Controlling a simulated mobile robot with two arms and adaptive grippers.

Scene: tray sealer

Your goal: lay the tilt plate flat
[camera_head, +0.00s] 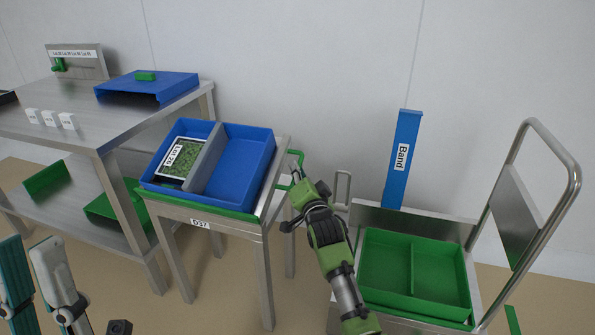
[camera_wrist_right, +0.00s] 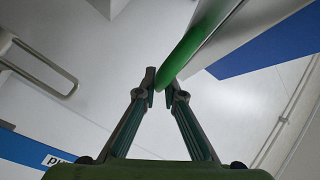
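The tilt plate (camera_head: 270,187) is a metal top on the stand marked D37. It looks tilted, its far side higher than its near side. A blue two-part tray (camera_head: 245,170) lies on it, with a labelled pack of green contents (camera_head: 181,158) in its left compartment. A green handle (camera_head: 297,160) sticks out at the plate's right side; it also shows in the right wrist view (camera_wrist_right: 186,55). My right gripper (camera_head: 296,180) is at this handle, its fingertips (camera_wrist_right: 162,86) closed in on either side of it. My left gripper (camera_head: 38,270) is open and empty at the lower left.
A steel table (camera_head: 75,125) with a blue tray (camera_head: 150,85) and white blocks (camera_head: 50,118) stands at left. At right are a cart with a green divided crate (camera_head: 412,275) and a blue post marked Band (camera_head: 402,160). Some floor shows in front of the stand.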

